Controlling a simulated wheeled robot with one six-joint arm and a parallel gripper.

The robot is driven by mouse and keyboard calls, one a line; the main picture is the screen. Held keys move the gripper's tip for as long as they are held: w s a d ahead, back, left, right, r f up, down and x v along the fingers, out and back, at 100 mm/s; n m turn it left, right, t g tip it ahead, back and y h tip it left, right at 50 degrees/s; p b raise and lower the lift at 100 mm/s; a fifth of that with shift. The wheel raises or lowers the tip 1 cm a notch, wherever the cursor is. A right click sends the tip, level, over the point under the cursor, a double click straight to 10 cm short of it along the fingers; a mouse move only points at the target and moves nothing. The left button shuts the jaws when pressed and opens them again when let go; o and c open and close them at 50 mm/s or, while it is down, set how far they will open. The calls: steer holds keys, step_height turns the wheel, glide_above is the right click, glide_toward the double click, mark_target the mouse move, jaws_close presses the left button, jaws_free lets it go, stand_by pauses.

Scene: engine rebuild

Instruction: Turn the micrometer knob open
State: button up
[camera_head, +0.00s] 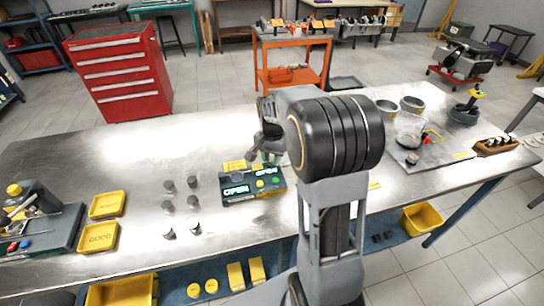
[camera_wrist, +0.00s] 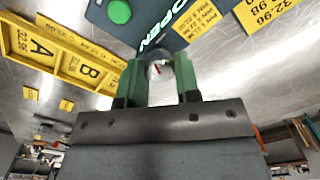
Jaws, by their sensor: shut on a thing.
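The micrometer station is a dark box (camera_head: 252,192) on the steel bench, left of my arm in the head view. Its lit green displays read "OPEN", and it has a yellow and a green button on top. In the wrist view part of the box (camera_wrist: 140,25) shows at the top, with a green button and an "OPEN" display. My gripper (camera_wrist: 161,80) has green fingers shut on a small grey rounded part, apparently the micrometer knob (camera_wrist: 161,66). The fingers hide much of it. In the head view my gripper (camera_head: 268,155) is behind the box, partly hidden by my arm.
Yellow number tags (camera_wrist: 196,18) lie by the box. A yellow tray marked A and B (camera_wrist: 62,55) is left in the wrist view. Several small dark cylinders (camera_head: 180,195) stand left of the box. Yellow "GOOD" trays (camera_head: 98,237) lie farther left.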

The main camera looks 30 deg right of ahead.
mark_target(272, 158)
stand_by(0.5)
steer(key=o, duration=0.9)
steer(key=shift+r, duration=0.1)
step_height(272, 158, up, 14)
steer(key=shift+f, duration=0.15)
stand_by(0.4)
